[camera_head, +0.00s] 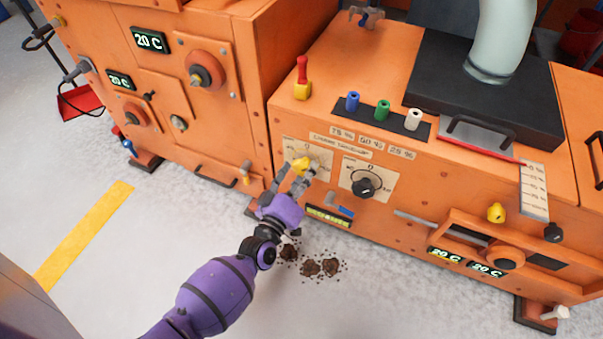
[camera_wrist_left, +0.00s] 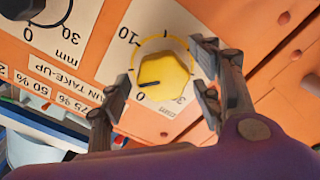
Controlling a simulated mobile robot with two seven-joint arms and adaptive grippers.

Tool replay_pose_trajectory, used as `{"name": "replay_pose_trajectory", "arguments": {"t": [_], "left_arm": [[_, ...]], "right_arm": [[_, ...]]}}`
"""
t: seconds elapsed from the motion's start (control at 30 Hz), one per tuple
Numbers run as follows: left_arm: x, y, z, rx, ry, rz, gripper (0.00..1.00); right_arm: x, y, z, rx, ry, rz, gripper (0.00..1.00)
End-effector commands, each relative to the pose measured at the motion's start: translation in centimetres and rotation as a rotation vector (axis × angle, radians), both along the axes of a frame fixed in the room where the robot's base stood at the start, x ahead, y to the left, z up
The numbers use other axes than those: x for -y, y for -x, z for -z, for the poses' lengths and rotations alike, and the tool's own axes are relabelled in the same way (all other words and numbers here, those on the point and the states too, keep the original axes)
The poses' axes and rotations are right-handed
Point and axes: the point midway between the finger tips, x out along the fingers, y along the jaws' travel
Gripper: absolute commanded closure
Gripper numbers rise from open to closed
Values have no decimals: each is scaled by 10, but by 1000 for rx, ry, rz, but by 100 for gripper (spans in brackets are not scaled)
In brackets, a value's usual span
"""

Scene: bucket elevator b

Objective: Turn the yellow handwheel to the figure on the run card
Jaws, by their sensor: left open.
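The yellow handwheel (camera_head: 301,165) sits on a white dial plate on the orange machine's front. In the left wrist view the handwheel (camera_wrist_left: 167,75) shows close up, with a dark mark at its lower left pointing near the figure 0. A 30 and "mm" show at its lower right. My left gripper (camera_head: 304,177) is open in front of the handwheel. Its fingers (camera_wrist_left: 160,85) stand on either side of the handwheel, apart from it as far as I can see. I cannot make out a run card or its figure. My right gripper is not in view.
A second dial with a black knob (camera_head: 366,187) sits just right of the handwheel. Blue, green and white pegs (camera_head: 382,110) and a red-handled lever (camera_head: 302,78) stand on the top. Dark spilled material (camera_head: 312,266) lies on the floor below.

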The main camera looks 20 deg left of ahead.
Motion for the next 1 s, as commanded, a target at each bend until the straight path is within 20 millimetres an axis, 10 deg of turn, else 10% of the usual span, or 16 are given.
{"name": "replay_pose_trajectory", "arguments": {"t": [0.23,0.57,1.0], "left_arm": [[0,-1,0,-1,-1,1,41],[0,-1,0,-1,-1,1,83],[1,-1,-1,2,-101,1,84]], "right_arm": [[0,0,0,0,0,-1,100],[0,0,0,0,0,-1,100],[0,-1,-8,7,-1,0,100]]}}
